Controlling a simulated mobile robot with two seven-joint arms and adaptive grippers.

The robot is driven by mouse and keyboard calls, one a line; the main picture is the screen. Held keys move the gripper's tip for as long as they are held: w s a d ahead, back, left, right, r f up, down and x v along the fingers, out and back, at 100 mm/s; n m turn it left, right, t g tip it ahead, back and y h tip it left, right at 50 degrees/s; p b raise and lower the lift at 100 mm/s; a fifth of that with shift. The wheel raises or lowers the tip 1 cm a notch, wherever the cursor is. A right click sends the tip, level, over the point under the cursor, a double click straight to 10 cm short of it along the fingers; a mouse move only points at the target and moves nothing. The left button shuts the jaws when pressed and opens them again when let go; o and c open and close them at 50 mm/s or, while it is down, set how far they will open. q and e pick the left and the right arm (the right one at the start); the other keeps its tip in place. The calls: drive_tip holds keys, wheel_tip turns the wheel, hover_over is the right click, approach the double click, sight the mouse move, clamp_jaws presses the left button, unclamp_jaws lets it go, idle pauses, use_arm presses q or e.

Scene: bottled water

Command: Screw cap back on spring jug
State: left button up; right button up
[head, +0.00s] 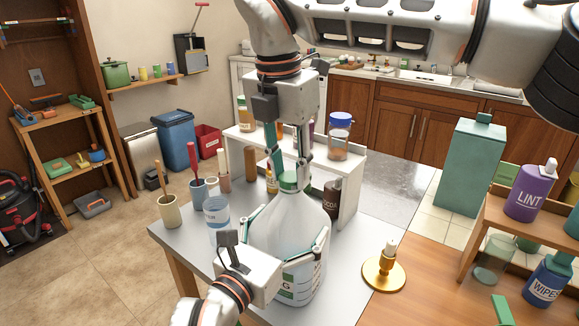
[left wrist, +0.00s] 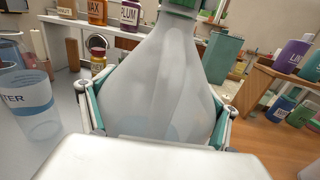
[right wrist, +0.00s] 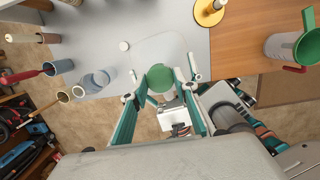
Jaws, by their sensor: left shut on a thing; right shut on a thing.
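A large translucent white jug (head: 285,225) stands upright on the grey table and fills the middle of the left wrist view (left wrist: 155,85). My left gripper (head: 288,243) is shut around the jug's body, one finger on each side. A green cap (head: 288,184) sits at the top of the jug's neck. It also shows from above in the right wrist view (right wrist: 160,78). My right gripper (head: 290,170) comes down from above and is shut on the cap, fingers on opposite sides. The neck's threads are hidden, so I cannot tell how tight the cap is.
A clear water bottle (head: 217,213) and a beige cup (head: 168,210) stand left of the jug. A white shelf (head: 350,170) with bottles is behind.

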drive_tip(key=m, duration=0.6)
drive_tip(key=shift+w+a+m+g+h, duration=0.1)
drive_tip(key=shift+m+g+h, duration=0.2)
drive_tip(key=shift+m, duration=0.1)
drive_tip(key=m+g, duration=0.1)
drive_tip(key=m, duration=0.4)
drive_tip(key=o, duration=0.7)
drive_tip(key=shift+c, duration=0.2)
